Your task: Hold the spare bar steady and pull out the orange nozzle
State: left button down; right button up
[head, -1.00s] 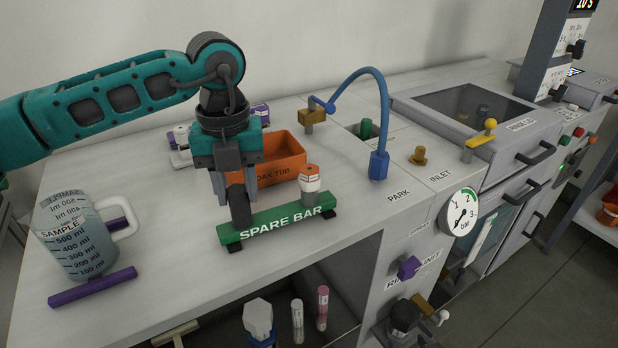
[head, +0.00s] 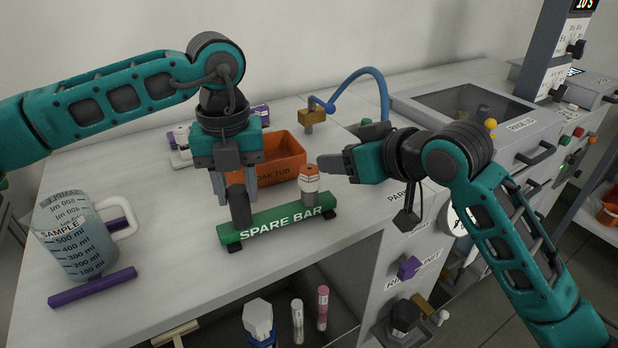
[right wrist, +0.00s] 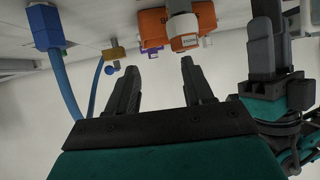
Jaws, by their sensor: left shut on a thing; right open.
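The green spare bar (head: 280,222) lies on the bench, with a dark upright post (head: 240,206) at its left end. The orange nozzle (head: 309,181), white with an orange top and band, stands upright at its right end. My left gripper (head: 237,197) is shut at the post end from above; its fingers partly hide behind the post. My right gripper (head: 330,166) is open and empty, just right of the nozzle's top. In the right wrist view the nozzle (right wrist: 184,32) is beyond the open fingertips, apart from them.
An orange tub (head: 285,160) stands behind the bar. A blue hose (head: 372,75) arches at the back, partly hidden by my right arm. A sample jug (head: 75,240) and a purple bar (head: 92,287) are at the left. The bench's front edge runs close before the bar.

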jog(key=w+a+r+y, duration=0.3)
jog(key=a+r+y, duration=0.1)
jog(key=a, duration=0.5)
jog(key=n+g+h, duration=0.3)
jog(key=g+h, duration=0.4)
jog(key=h, duration=0.2)
send_near(312, 169)
jog(key=f, duration=0.1)
jog(key=shift+x, duration=4.5)
jog(key=shift+a+r, duration=0.1)
grip_shut()
jog(key=shift+r, duration=0.15)
